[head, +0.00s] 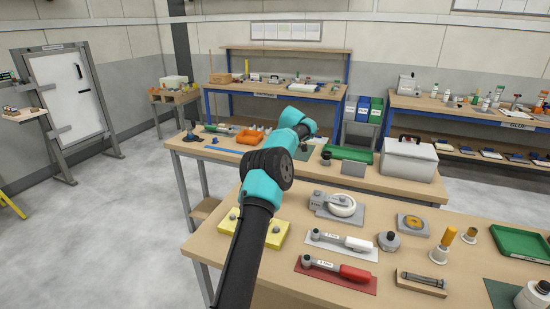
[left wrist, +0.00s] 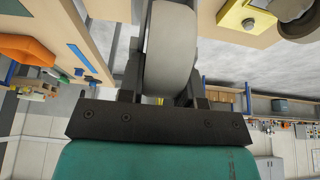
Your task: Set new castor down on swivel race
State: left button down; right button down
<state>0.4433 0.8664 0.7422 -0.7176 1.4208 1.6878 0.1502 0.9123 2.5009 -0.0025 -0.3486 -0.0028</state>
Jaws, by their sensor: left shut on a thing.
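My left gripper (left wrist: 166,75) is shut on a castor, whose pale grey wheel (left wrist: 170,50) fills the space between the dark fingers in the left wrist view. The rest of the castor is hidden. In the head view my left arm reaches up over the gap between two benches, and its jaws and the castor are hidden behind the wrist. A grey plate with a yellow ring (head: 413,222), possibly the swivel race, lies on the near bench. My right gripper is not in view.
The middle bench carries an orange tray (head: 250,135) and a grey box (head: 408,160).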

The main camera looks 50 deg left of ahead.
pick_arm(q)
jog(key=shift+r, duration=0.25)
